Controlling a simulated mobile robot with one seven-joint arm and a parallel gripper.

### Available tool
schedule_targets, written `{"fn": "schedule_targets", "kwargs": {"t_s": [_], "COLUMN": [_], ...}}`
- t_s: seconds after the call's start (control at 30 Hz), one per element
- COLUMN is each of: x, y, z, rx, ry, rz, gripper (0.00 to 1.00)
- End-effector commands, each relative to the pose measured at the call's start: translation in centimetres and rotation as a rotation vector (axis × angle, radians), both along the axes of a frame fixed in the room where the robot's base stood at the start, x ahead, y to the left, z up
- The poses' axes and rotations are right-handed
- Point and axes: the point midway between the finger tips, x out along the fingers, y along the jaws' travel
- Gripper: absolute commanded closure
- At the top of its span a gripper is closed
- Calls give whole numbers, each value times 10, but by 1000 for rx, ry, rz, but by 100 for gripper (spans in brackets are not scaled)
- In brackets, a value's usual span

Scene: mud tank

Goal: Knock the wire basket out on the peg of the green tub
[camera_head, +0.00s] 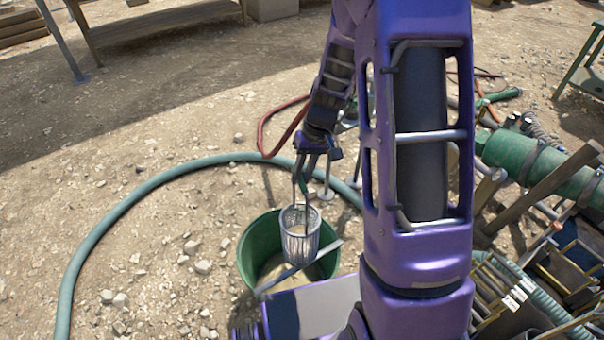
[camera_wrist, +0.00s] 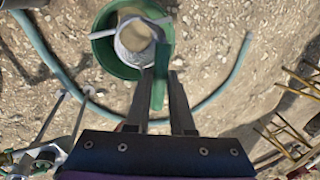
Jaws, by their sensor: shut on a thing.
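The wire basket (camera_head: 299,240) is a small grey mesh cup. It hangs from my gripper (camera_head: 302,178), over the green tub (camera_head: 252,250) on the ground. My gripper is shut on the basket's green handle (camera_wrist: 160,88). In the wrist view the basket (camera_wrist: 124,52) shows a sandy lump inside, above the tub (camera_wrist: 102,48). A grey bar (camera_head: 328,249), which looks like the peg, slants across the tub's mouth. The basket is close to the bar; I cannot tell whether they touch. My arm hides part of the surroundings.
A teal hose (camera_head: 130,203) curves around the tub on stony ground. A red hose (camera_head: 263,130) lies behind. Racks and a green pipe (camera_head: 520,153) crowd the right side. The ground at left is mostly clear beyond the hose.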

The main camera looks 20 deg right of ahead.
Motion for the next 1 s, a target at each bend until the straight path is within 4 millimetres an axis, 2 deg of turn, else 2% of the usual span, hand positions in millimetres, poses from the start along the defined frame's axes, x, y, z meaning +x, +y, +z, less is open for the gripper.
{"fn": "schedule_targets", "kwargs": {"t_s": [0.17,0.6,1.0], "x": [0,0,0], "y": [0,0,0], "z": [-11,-56,-59], "rx": [0,1,1], "ry": [-1,-1,-1], "rz": [0,0,0], "gripper": [100,100,100]}}
